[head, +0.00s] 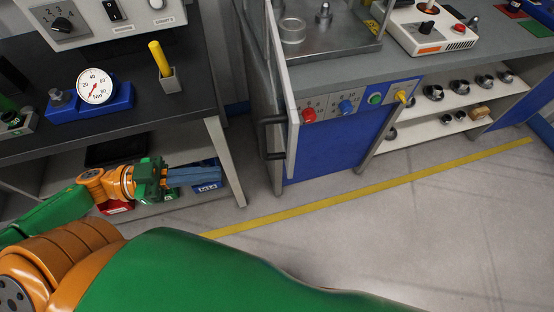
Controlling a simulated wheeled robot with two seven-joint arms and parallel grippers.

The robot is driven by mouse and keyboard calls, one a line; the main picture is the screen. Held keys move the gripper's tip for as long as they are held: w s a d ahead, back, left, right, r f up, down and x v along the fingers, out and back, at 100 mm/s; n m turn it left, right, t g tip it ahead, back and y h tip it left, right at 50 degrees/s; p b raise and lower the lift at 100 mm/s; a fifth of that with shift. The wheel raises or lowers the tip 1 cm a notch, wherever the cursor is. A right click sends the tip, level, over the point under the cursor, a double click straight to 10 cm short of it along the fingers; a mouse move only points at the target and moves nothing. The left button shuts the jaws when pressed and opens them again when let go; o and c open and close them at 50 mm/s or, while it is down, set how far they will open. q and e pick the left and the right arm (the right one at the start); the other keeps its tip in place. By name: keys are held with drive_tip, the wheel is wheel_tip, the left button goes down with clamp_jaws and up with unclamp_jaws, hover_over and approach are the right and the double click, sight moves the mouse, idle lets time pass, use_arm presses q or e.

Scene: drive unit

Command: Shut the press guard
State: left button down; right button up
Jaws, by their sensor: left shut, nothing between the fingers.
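The press guard (284,85) is a pale-framed, clear panel at the left front corner of the press bench, with a dark bar handle (266,136) on its left side. It stands out toward me, seen nearly edge-on, so it looks open. The press bed (340,45) behind it is partly exposed. My left gripper (217,173) is shut and empty, pointing right near the left bench's front leg. It is left of and below the handle, clearly apart from it. My right gripper is out of view.
The left bench (190,110) carries a gauge (96,86) and a yellow-handled tool (160,58). Blue and red bins sit low near my left gripper. The press panel (350,103) has several coloured buttons. Floor beyond the yellow line (370,190) is clear.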

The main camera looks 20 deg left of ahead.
sight(289, 163)
use_arm(q)
drive_tip(key=x, duration=0.7)
drive_tip(key=p+x, duration=0.1)
drive_tip(key=x, duration=0.3)
drive_tip(key=shift+w+d, duration=0.1)
drive_tip(key=shift+w, duration=0.3)
drive_tip(key=shift+w+d+f, duration=0.15)
drive_tip(key=shift+w+d, duration=0.05)
drive_tip(key=shift+d, duration=0.25)
